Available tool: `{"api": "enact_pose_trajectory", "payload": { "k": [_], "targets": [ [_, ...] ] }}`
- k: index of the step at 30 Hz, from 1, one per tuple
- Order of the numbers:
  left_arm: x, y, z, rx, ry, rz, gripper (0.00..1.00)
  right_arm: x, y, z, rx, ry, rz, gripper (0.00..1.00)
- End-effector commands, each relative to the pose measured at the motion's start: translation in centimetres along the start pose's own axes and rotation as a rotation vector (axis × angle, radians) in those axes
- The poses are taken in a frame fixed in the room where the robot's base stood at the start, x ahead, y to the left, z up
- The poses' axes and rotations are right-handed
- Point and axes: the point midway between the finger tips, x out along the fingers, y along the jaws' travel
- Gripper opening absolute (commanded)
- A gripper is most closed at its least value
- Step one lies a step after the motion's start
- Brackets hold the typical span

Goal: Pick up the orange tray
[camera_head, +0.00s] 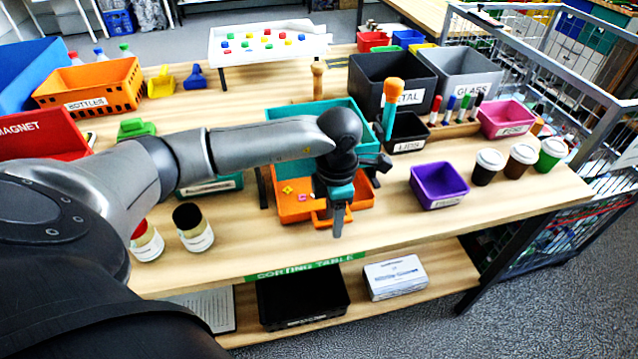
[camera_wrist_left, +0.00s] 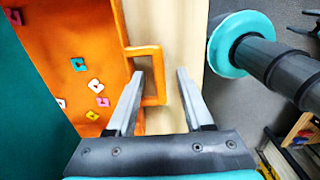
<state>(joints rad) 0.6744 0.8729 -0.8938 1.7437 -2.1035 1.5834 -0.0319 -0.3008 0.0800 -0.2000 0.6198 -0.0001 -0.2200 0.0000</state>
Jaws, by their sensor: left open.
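The orange tray (camera_head: 288,213) sits on the table near its front edge, partly hidden by my arm. It holds several small colored pieces. In the left wrist view the tray (camera_wrist_left: 75,35) has a looped handle (camera_wrist_left: 150,48) on its side. My left gripper (camera_head: 338,225) is open above the handle. In the left wrist view the gripper fingers (camera_wrist_left: 160,85) lie to either side of the handle's outer bar, one over the loop's opening and one outside. I cannot tell how deep the fingertips reach. My right gripper is not in view.
A teal bin (camera_head: 340,106) stands behind the tray. A purple bin (camera_head: 438,186) and lidded cups (camera_head: 488,167) are to the right. Two jars (camera_head: 193,228) stand to the left. The table's front edge carries a green label (camera_head: 305,266). Bare wood lies between tray and purple bin.

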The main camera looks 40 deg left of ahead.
Motion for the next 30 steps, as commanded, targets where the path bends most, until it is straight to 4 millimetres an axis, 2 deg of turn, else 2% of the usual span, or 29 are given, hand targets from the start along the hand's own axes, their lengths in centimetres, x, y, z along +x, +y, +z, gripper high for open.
{"api": "enact_pose_trajectory", "payload": {
  "k": [2,15,30],
  "targets": [
    [-0.03,-0.01,0.01,0.000,0.000,0.000,0.49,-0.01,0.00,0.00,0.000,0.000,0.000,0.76],
    [-0.07,0.00,0.01,-0.001,-0.001,0.000,0.00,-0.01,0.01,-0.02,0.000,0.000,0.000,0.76],
    [-0.08,0.02,0.01,-0.001,-0.001,0.000,0.00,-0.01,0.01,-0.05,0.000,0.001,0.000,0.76]
  ]
}}
